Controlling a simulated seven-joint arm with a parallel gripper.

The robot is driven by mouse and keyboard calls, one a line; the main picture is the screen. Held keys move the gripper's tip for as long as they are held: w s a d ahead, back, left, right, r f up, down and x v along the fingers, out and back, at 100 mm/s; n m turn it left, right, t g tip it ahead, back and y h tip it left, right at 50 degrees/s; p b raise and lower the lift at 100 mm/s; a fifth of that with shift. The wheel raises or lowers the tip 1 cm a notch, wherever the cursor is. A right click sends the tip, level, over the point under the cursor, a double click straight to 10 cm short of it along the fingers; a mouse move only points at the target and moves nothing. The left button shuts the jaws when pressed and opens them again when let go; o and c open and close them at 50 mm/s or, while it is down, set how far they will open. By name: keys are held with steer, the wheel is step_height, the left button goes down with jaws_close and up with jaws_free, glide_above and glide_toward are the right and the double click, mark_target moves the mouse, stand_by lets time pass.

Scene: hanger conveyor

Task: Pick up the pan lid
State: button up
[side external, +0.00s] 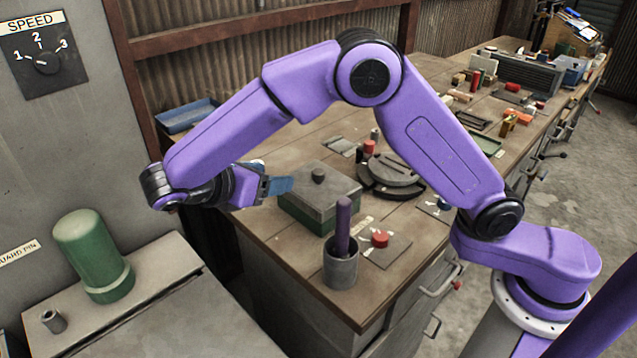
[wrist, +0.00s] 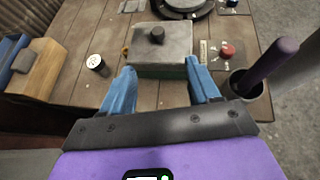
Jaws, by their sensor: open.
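A grey rectangular lid (side external: 330,186) with a dark round knob (side external: 318,175) sits on a green box (side external: 300,215) near the bench's left end. I take it as the pan lid; no plainly round pan lid shows. In the wrist view the lid (wrist: 172,43) and its knob (wrist: 157,35) are ahead of my fingers, near the top centre. My gripper (side external: 280,185) has blue fingers and is just left of the box in the side view. In the wrist view my gripper (wrist: 160,82) is open, with bare bench between its fingers. It is not holding the lid.
A grey cup (side external: 341,265) with an upright purple rod (side external: 343,222) stands at the front of the box, near the bench edge. A red knob (side external: 380,239) on a plate is right of it. A dark round metal piece (side external: 388,168) is behind the box.

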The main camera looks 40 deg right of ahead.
glide_toward(319, 171)
steer(key=x, duration=0.3)
steer(key=shift+s+f, duration=0.25)
steer(key=shift+w+x, duration=0.15)
steer(key=shift+x, duration=1.15)
steer(key=shift+w+x, duration=0.1)
steer(key=shift+x, duration=1.2)
steer(key=shift+r, duration=0.1)
jaws_close()
steer(key=shift+r, duration=0.15)
